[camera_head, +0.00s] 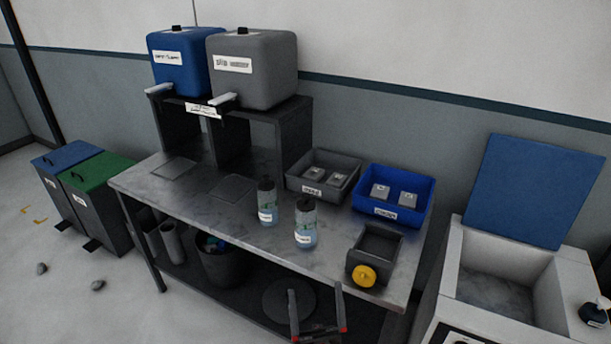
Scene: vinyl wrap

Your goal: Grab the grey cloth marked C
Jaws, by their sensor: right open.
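Small grey folded pieces with pale labels, which look like cloths, lie in two bins at the back right of the table. Two pieces (314,173) are in the grey bin (345,160), and two more (380,191) are in the blue bin (427,192). The letters are too small to read, so I cannot tell which cloth is marked C. My right gripper (316,288) is at the bottom centre, open and empty, in front of the table's near edge and well short of the bins. My left gripper is out of view.
Two labelled bottles (267,203) (305,222) stand mid-table, in front of the grey bin. A dark box with a yellow knob (363,275) is near the front edge. A blue tank (181,62) and grey tank (254,72) sit on a dark stand. A sink (500,277) is at right.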

